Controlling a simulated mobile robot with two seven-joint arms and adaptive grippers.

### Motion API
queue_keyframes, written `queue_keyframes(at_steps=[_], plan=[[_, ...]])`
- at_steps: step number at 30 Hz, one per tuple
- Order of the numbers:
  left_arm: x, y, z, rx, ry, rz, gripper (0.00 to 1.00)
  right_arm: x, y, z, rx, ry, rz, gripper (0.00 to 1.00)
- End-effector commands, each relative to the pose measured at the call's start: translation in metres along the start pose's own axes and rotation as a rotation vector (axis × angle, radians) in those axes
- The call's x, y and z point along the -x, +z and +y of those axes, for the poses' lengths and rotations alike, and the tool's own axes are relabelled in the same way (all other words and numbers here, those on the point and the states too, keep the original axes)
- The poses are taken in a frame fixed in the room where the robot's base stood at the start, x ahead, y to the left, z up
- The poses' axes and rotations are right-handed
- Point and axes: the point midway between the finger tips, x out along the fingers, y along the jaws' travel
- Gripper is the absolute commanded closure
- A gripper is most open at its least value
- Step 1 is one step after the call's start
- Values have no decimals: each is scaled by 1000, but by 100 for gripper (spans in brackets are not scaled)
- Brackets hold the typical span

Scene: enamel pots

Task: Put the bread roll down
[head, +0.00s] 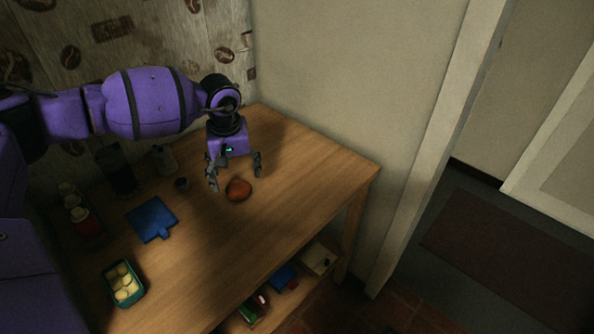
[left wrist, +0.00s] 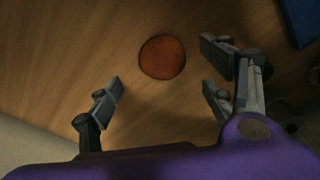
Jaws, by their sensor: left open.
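The bread roll (head: 238,189) is round and reddish brown and rests on the wooden table (head: 310,165) in the head view. In the left wrist view the bread roll (left wrist: 162,57) lies on bare wood, just beyond and between the spread fingers. My left gripper (head: 235,172) is open and empty, pointing down close above the roll. Its fingers also show apart in the left wrist view (left wrist: 160,92), with no finger touching the roll that I can see. My right gripper is not in view.
A blue board (head: 152,218) lies left of the roll. A teal box of pale round items (head: 122,284) stands at the front left. Bottles and a dark container (head: 117,168) stand along the wall. The table's right part is clear. A lower shelf holds several items.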

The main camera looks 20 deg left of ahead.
Motion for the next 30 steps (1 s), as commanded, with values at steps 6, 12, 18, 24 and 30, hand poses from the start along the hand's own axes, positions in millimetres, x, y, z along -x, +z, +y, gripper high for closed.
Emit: queue_keyframes(at_steps=[6, 12, 18, 24, 30], plan=[[-28, -1, -1, 0, -2, -4, 25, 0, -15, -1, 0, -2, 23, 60], [-56, -2, -1, -2, -2, -4, 25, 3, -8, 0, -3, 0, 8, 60], [-61, -2, -1, -2, -1, -3, 25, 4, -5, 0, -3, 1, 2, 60], [-60, -2, -1, -2, -2, -3, 38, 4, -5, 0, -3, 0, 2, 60], [-60, -2, -1, -2, -2, -3, 65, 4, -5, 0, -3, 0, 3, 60]])
